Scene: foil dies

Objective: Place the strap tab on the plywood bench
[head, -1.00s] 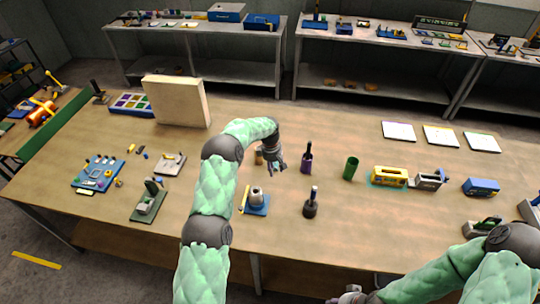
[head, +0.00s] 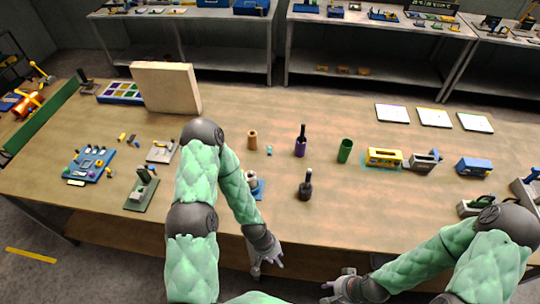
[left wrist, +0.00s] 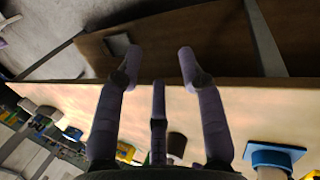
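A small teal piece (head: 269,150), which looks like the strap tab, lies on the plywood bench (head: 340,215) between a brown cylinder and a dark purple bottle. Its details are too small to tell. My left gripper (head: 265,266) is at the bench's front edge, well away from the piece. In the left wrist view its fingers (left wrist: 160,65) are spread with nothing between them. My right gripper (head: 335,289) is low in front of the bench, its fingers apart and no object visible in them.
Near the teal piece stand the brown cylinder (head: 252,140), purple bottle (head: 300,143), green cup (head: 345,151) and dark bottle (head: 306,187). A yellow block (head: 384,156) is to the right. A beige panel (head: 166,88) stands behind. The bench's front middle is clear.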

